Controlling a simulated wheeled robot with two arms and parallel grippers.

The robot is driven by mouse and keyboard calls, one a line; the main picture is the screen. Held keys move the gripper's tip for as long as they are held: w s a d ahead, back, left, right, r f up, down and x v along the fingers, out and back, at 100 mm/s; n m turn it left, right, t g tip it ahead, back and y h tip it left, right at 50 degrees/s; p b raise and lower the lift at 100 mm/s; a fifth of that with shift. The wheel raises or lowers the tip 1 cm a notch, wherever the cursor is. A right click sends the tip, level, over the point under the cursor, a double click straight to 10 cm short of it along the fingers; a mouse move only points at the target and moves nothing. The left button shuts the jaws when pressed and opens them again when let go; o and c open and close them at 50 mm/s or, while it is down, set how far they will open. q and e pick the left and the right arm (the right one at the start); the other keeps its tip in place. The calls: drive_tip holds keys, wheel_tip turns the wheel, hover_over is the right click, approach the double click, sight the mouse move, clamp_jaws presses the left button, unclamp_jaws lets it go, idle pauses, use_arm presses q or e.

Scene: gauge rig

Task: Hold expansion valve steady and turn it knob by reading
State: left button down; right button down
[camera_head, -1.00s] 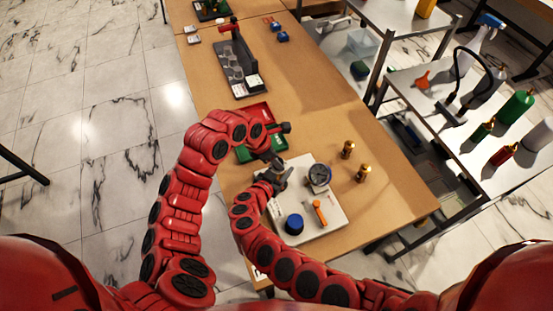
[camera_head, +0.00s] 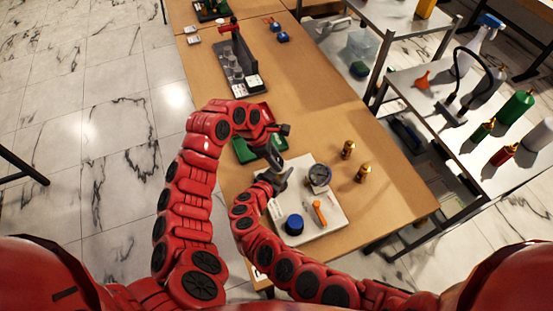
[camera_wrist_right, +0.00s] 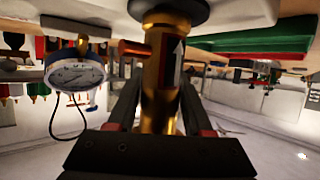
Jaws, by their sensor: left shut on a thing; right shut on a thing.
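The brass expansion valve (camera_wrist_right: 158,85) stands in the middle of the right wrist view, with a side stub and an arrow label. A dark round disc (camera_wrist_right: 170,12) is at its upper end in that picture. My right gripper (camera_wrist_right: 157,110) is shut on the valve body. In the head view my right gripper (camera_head: 279,180) is at the white board's (camera_head: 333,222) far left. My left gripper (camera_head: 274,155) is shut just above it, at the valve's top; the knob is hidden there. The round gauge (camera_head: 319,175) also shows upside down in the right wrist view (camera_wrist_right: 75,72); its reading is too small.
A blue-topped round item (camera_head: 294,224) and an orange-handled tool (camera_head: 319,212) are on the board. Two brass fittings (camera_head: 347,149) (camera_head: 363,172) stand right of it. A green tray (camera_head: 243,150) lies by the left arm. The table's right front is clear.

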use_arm(q)
drive_tip(key=m+g, duration=0.1)
drive_tip(key=m, duration=0.2)
drive_tip(key=shift+w+m, duration=0.15)
drive_tip(key=shift+m, duration=0.15)
drive_tip(key=shift+m+g+y, duration=0.5)
drive_tip(key=shift+m+g, duration=0.3)
drive_tip(key=shift+m, duration=1)
drive_tip(key=c, duration=0.6)
unclamp_jaws()
drive_tip(key=shift+c, duration=0.2)
drive_tip(key=shift+o, duration=1)
drive_tip(key=shift+d, duration=0.1)
